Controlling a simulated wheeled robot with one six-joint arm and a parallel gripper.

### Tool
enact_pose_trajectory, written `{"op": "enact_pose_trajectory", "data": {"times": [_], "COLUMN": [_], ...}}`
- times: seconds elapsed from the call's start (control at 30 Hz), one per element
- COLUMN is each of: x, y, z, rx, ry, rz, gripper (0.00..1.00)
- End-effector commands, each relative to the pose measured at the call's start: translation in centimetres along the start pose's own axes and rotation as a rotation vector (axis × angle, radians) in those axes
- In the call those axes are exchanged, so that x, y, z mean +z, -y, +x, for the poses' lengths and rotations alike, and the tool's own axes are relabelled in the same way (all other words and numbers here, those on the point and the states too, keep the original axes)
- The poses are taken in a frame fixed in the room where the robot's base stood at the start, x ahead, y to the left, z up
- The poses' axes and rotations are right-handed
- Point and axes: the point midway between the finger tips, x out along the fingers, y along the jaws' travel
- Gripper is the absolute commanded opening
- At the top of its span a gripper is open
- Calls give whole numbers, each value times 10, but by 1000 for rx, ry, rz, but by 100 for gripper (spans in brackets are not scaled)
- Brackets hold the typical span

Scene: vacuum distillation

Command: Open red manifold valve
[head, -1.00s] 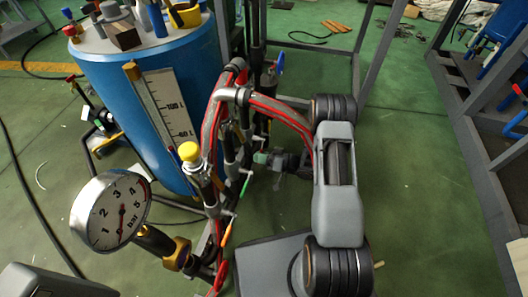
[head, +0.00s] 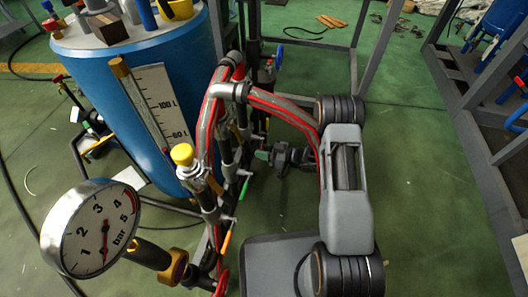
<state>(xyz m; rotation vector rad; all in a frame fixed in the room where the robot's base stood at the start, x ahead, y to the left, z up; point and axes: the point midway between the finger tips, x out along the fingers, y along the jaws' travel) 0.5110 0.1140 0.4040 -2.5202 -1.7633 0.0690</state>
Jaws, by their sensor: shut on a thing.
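The manifold (head: 213,205) is an upright run of dark pipework with red stripes, left of my arm. Small handles stick out from it: a green one (head: 245,187) and an orange one (head: 227,242). A yellow-capped fitting (head: 183,156) stands on its left. I cannot clearly make out a red valve handle. My gripper (head: 268,155) is small and dark beyond the manifold's bent pipe, pointing left at the pipework. A teal piece shows at its tips. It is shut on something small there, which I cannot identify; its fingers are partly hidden.
A round bar gauge (head: 92,229) stands at the front left. A blue tank (head: 120,95) with tools on top is behind it. A blue handle (head: 279,57) is at the back. Grey frames flank the right (head: 465,130). Green floor (head: 425,200) is clear right of my arm.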

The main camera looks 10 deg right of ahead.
Motion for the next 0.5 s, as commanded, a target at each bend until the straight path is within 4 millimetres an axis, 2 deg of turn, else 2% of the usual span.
{"op": "enact_pose_trajectory", "data": {"times": [0.47, 0.5], "x": [-1, -2], "y": [-2, -2], "z": [2, 2], "rx": [1, 1], "ry": [0, 0], "rz": [-13, -12], "gripper": [0, 27]}}
